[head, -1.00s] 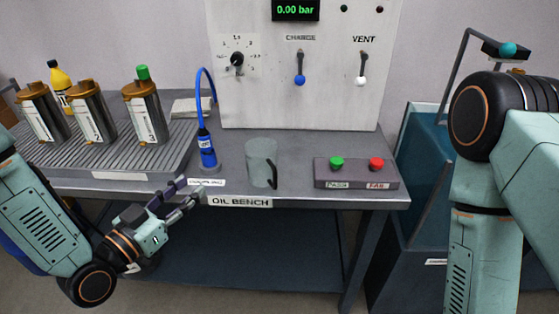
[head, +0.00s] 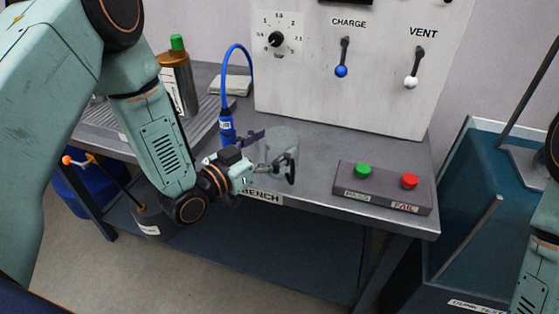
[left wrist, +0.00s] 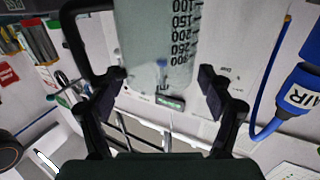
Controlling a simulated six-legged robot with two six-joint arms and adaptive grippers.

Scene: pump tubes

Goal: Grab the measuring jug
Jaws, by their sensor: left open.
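The clear measuring jug (head: 283,139) stands upright near the front edge of the oil bench (head: 310,181). Its dark handle faces the front right in the head view. My left gripper (head: 268,150) is at the jug's near left side and partly hides it. In the left wrist view the jug (left wrist: 158,38) shows black scale marks, with its handle at the left. The open fingers of the left gripper (left wrist: 165,90) lie on either side of the jug's line. I cannot tell whether they touch it. My right gripper is out of view.
A button box (head: 382,187) with green and red buttons sits to the right. The upright panel (head: 370,105) is behind. Bench surface between jug and box is clear.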

